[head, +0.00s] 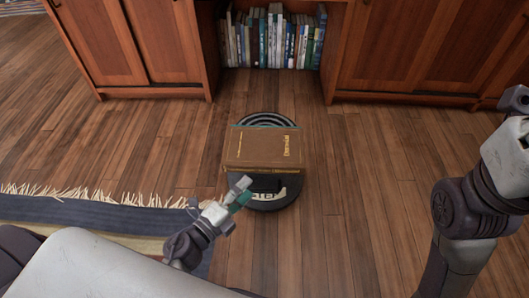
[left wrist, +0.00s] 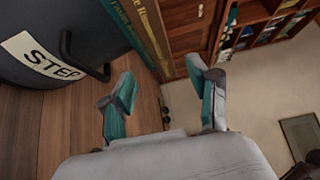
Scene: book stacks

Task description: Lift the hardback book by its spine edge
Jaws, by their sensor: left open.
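The brown hardback book (head: 262,146) with gold lettering lies flat on a round dark step stool (head: 290,190). Its spine faces me along the near edge. In the left wrist view its spine (left wrist: 153,38) shows at the top, beside a teal book (left wrist: 122,18) that lies against it. My left gripper (head: 241,192) is just in front of the stool and the book's near left part, apart from the book as far as I can see. In the left wrist view the gripper's fingers (left wrist: 160,82) are spread with nothing between them. My right arm is at the right edge; its fingers are not visible.
The stool has a dark handle (left wrist: 88,62) and a pale STEP label (left wrist: 38,58). A fringed rug (head: 90,212) lies at the left. Wooden cabinets (head: 105,40) and a shelf of books (head: 270,38) stand behind. The wooden floor (head: 370,170) right of the stool is clear.

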